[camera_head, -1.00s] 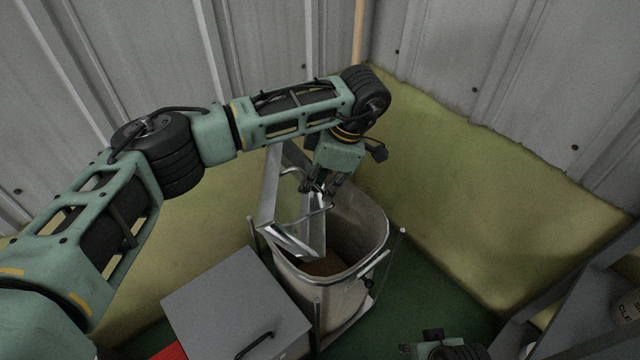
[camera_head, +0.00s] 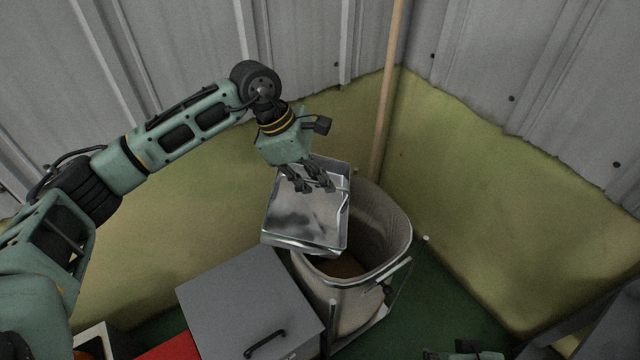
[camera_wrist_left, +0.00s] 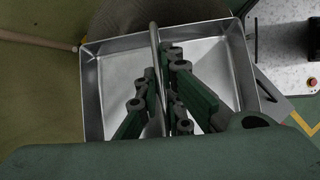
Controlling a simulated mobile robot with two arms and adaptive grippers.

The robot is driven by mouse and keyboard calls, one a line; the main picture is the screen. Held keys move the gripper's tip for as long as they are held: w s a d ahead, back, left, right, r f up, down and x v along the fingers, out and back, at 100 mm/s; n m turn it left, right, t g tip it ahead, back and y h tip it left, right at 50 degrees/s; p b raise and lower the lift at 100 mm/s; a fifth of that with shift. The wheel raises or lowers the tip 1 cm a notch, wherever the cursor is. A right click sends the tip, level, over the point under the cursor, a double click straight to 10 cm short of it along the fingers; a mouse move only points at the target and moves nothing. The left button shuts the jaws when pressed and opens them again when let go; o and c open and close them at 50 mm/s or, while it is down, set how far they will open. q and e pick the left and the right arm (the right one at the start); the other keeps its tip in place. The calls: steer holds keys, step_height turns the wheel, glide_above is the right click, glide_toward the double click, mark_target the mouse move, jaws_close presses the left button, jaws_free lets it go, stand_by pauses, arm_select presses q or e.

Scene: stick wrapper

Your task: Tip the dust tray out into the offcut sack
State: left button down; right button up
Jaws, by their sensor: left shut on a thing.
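My left gripper (camera_head: 312,186) is shut on the bar handle of the dust tray (camera_head: 300,225). The wrist view shows the gripper fingers (camera_wrist_left: 160,95) on both sides of the bar, with the shiny metal tray (camera_wrist_left: 115,75) around them. The tray's open side faces up towards the head camera, somewhat tilted. Its floor looks bare apart from a dark smudge or reflection. The tray hangs over the left rear rim of the pale offcut sack (camera_head: 345,300), whose mouth is open with brown material at the bottom. Part of my right gripper (camera_head: 465,353) shows at the bottom edge; its fingers are unclear.
A grey box (camera_head: 245,300) with a black handle stands left of the sack, near a red item (camera_head: 168,350). A wooden pole (camera_head: 388,95) leans in the corner behind the sack. Corrugated walls with yellow-green lower parts close off the back and right.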

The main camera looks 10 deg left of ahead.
arm_select(q)
steer(key=shift+a+f+h+b, duration=0.1)
steer(key=shift+a+h+b, duration=0.2)
steer(key=shift+h+b, duration=0.4)
steer(key=shift+a+h+b, duration=0.25)
steer(key=shift+h+b, duration=0.15)
steer(key=shift+b, duration=0.45)
steer(key=shift+r+h, duration=0.4)
steer(key=shift+r, duration=0.05)
steer(key=shift+a+r+b, duration=0.1)
steer(key=shift+b, duration=0.25)
arm_select(e)
steer(key=w+a+r+t+y, duration=0.1)
steer(key=w+a+r+t, duration=0.1)
steer(key=w, duration=0.5)
steer(key=shift+w+a+r+t, duration=0.2)
steer(key=shift+r+t, duration=0.4)
steer(key=shift+t, duration=0.6)
